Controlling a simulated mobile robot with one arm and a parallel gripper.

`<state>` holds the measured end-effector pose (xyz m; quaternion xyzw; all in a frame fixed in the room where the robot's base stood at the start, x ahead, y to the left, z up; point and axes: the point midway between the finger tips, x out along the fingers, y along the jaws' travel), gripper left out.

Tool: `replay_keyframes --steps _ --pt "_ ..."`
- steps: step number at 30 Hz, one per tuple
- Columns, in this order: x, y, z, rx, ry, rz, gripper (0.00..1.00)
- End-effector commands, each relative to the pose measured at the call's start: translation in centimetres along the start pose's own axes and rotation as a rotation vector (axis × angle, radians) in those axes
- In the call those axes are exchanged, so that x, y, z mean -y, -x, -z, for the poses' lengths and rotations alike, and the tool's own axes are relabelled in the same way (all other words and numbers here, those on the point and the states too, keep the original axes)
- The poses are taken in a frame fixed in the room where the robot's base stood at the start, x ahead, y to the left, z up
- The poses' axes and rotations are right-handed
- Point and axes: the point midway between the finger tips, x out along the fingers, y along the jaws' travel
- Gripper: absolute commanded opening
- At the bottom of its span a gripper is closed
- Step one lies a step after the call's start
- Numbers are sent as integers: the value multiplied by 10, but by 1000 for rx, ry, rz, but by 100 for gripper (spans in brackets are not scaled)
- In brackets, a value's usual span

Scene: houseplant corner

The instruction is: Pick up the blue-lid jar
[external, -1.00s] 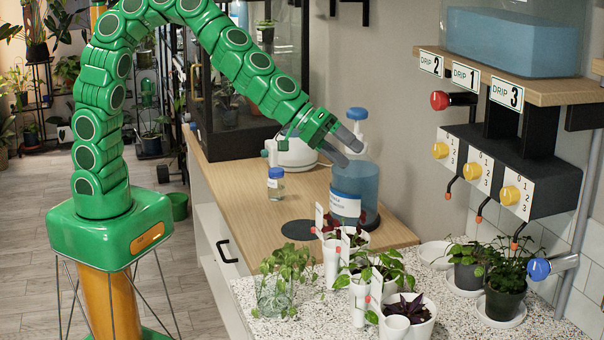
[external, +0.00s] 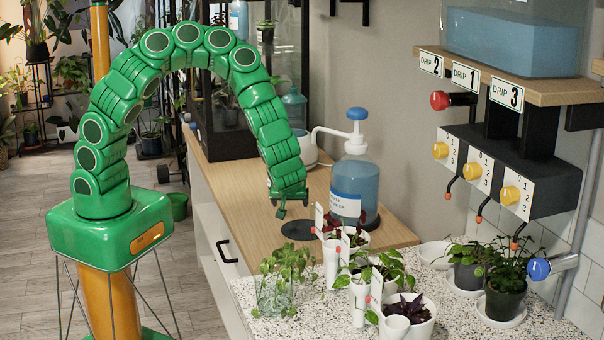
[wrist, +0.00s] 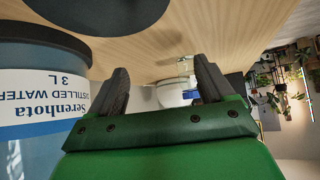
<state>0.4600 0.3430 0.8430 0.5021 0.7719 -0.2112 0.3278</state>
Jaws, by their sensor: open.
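The blue-lid jar is hidden behind my arm in the external view. In the wrist view, which is upside down, its blue lid (wrist: 191,94) and clear glass show beyond and between my fingers, nearer the right one. My gripper (external: 292,207) points down over the wooden counter (external: 243,184), in front of where the jar stood. In the wrist view my gripper (wrist: 161,66) has its two dark fingers spread with nothing held between them.
A large blue water bottle (external: 355,184) with a pump stands close right of my gripper; its label (wrist: 40,103) fills the wrist view's left side. A dark round disc (external: 299,230) lies on the counter. Potted plants (external: 375,270) crowd the front speckled top.

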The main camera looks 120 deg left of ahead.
Motion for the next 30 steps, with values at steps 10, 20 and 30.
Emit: replay_keyframes --steps 10,20,30 --pt "24 -63 91 -317 116 175 81" --pt "34 -79 119 -410 146 223 81" --pt "40 -98 125 -407 143 219 81"
